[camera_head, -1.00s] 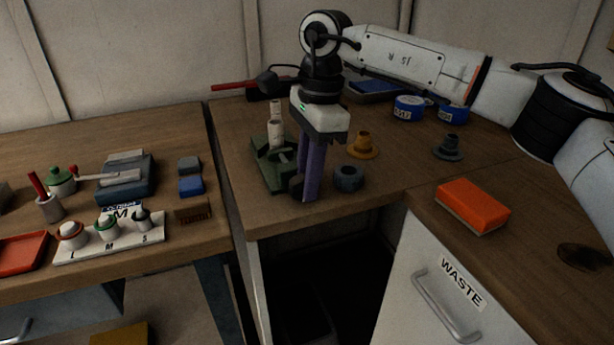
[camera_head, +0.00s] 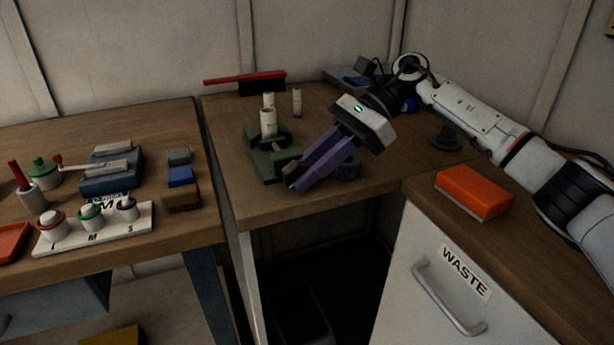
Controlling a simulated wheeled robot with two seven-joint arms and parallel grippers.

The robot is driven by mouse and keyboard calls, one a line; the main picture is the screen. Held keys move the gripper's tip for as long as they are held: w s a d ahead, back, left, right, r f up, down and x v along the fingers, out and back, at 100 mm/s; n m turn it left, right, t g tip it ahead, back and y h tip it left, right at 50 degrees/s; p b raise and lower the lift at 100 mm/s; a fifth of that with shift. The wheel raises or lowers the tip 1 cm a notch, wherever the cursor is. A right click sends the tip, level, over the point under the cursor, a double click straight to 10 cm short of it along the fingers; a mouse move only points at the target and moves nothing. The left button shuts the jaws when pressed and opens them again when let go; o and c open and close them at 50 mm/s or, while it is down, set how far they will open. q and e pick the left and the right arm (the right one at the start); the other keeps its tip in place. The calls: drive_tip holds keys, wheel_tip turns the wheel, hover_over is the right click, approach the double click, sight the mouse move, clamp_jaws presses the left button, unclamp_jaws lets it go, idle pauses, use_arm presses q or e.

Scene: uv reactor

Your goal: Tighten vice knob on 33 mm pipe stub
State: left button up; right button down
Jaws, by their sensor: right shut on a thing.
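The green vice (camera_head: 262,165) stands on the middle bench near its front edge. A pale upright pipe stub (camera_head: 268,123) stands in it. My right gripper (camera_head: 294,182) reaches down from the upper right, tilted, with its purple fingers at the vice's front end. It is shut on the dark vice knob (camera_head: 291,169), which the fingertips mostly hide. I cannot tell how tightly the jaws of the vice bear on the stub. My left gripper is not in view.
Two more pale stubs, one at the right (camera_head: 297,102), stand behind the vice. A red brush (camera_head: 245,79) lies at the back. A dark ring (camera_head: 347,168) sits beside the fingers. An orange sponge (camera_head: 474,191) lies on the waste cabinet. The left bench holds a gauge rack (camera_head: 140,229).

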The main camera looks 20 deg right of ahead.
drive_tip(key=shift+f+y, duration=0.1)
drive_tip(key=shift+y, duration=0.2)
drive_tip(key=shift+b, duration=0.3)
drive_tip(key=c, duration=1.9)
unclamp_jaws()
drive_tip(key=shift+o, duration=0.2)
